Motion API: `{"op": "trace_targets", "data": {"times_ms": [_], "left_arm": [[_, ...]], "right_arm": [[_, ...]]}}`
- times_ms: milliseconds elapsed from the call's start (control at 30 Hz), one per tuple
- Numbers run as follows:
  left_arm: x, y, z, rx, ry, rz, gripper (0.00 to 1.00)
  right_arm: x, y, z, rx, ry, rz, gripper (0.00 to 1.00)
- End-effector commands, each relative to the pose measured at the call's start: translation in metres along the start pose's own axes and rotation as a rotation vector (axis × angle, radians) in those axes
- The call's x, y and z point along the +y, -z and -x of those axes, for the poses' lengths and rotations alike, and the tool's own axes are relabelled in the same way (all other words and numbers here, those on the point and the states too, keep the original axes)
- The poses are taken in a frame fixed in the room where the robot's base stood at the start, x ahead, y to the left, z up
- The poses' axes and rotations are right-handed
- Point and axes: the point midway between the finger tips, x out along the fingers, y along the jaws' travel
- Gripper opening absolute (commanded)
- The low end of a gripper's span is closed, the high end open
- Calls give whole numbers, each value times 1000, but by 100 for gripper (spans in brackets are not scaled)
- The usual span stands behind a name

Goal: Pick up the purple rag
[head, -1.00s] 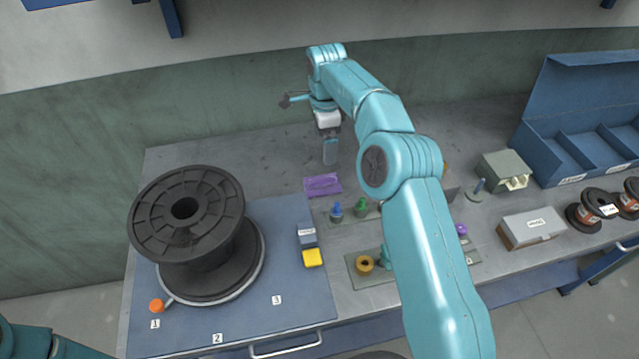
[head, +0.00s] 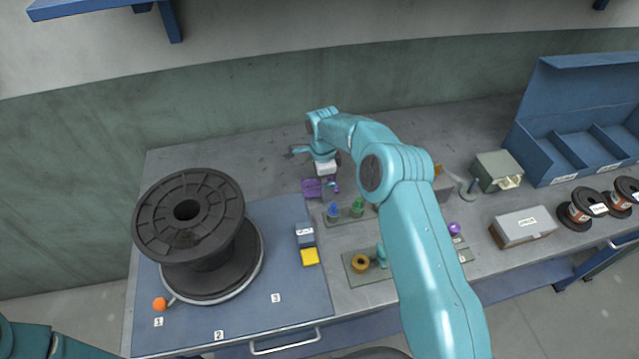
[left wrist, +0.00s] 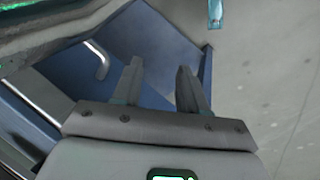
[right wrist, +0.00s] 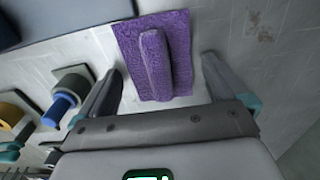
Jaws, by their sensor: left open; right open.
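The purple rag (head: 311,188) lies on the grey bench top, just right of the blue mat. In the right wrist view the rag (right wrist: 153,55) is a flat square with a raised fold along its middle. My right gripper (head: 328,188) is open at the rag, and partly hides it in the head view. In the right wrist view its fingers (right wrist: 158,80) stand apart, one on each side of the fold. My left gripper (left wrist: 160,75) is open and empty, low beside the bench; in the head view only its arm shows at the lower left.
A large black spool (head: 190,215) stands on the blue mat (head: 260,320). A blue bin (head: 560,130) stands at the right.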

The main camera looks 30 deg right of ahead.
Motion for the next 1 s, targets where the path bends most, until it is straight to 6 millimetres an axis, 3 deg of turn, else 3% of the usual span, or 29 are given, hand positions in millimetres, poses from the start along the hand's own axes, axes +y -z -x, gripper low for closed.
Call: {"op": "trace_targets", "data": {"times_ms": [100,267,300,667,867,1000], "left_arm": [[0,0,0,0,0,0,43],[0,0,0,0,0,0,43],[0,0,0,0,0,0,43],[-1,0,-2,0,0,0,43],[-3,0,-9,0,0,0,43],[-6,0,-15,0,0,0,43]], "right_arm": [[0,0,0,0,0,0,100],[0,0,0,0,0,0,48],[0,0,0,0,0,0,44],[0,0,4,0,0,1,44],[-1,0,29,0,3,1,44],[-1,0,59,-1,6,0,44]]}}
